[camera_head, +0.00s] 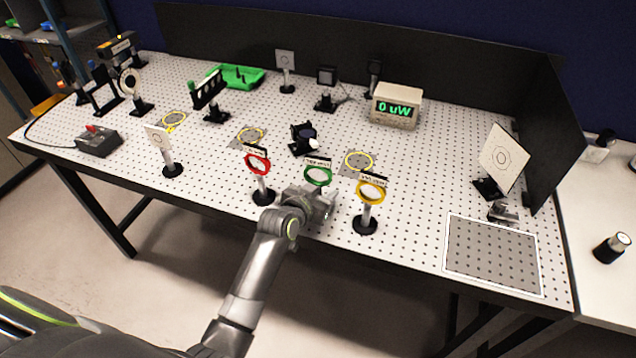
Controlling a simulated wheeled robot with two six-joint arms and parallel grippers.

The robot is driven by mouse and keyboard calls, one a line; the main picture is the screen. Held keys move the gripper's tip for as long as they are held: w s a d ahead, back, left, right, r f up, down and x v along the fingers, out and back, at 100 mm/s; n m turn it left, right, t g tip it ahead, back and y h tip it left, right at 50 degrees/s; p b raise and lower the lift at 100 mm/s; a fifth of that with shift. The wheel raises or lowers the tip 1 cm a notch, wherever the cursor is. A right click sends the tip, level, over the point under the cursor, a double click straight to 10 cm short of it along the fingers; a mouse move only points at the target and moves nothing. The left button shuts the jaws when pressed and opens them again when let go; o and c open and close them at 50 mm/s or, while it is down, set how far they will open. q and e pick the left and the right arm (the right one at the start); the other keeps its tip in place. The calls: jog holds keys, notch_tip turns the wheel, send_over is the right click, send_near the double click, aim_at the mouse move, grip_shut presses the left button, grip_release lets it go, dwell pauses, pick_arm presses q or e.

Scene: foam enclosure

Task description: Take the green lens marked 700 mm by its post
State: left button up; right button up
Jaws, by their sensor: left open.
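The green-ringed lens (318,176) stands between two other lenses near the front edge of the optical table, with a label above it too small to read. Its post and base are hidden behind my left gripper. My left gripper (322,205) is open just below the green ring, at post height. I cannot tell whether the post is between its fingers. A red-ringed lens (257,163) on a black base stands to the left, and a yellow-ringed lens (371,190) stands to the right. My right gripper is not in view.
The perforated table (300,225) has a power meter (396,106) reading 0 uW at the back. A white target card (503,157) stands at the right, behind a grey outlined area (490,255). Another card (160,143) stands left of the red lens. Black panels (460,85) wall the back.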

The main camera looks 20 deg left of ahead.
pick_arm(q)
grip_shut()
jog(key=shift+r, duration=0.15)
